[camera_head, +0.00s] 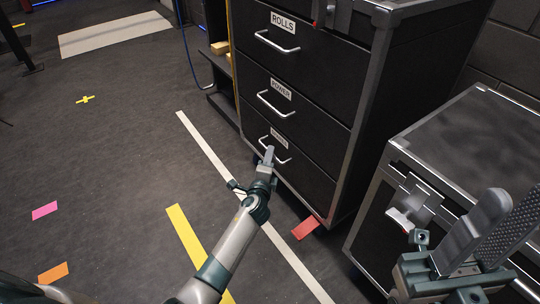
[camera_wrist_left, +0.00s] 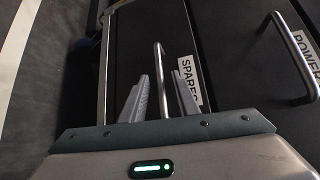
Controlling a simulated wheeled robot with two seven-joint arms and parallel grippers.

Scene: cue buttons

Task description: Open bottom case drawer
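The black case has three drawers in view. The bottom case drawer (camera_head: 310,178) is closed and has a silver bar handle (camera_head: 283,158) and a white label; in the left wrist view the label (camera_wrist_left: 188,80) reads SPARES. My left gripper (camera_head: 269,150) is at this handle, partly covering it and the label. In the left wrist view the handle (camera_wrist_left: 159,65) runs between the two fingers of my left gripper (camera_wrist_left: 160,92), with small gaps on both sides. My right gripper (camera_head: 512,200) is open and empty at the right, in front of a lower case.
The POWER drawer (camera_head: 310,116) and the ROLLS drawer (camera_head: 318,62) above are closed. A lower dark case (camera_head: 480,130) with metal edges stands to the right. Flat tape marks lie on the floor, including a red one (camera_head: 306,228). The floor left of the drawers is open.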

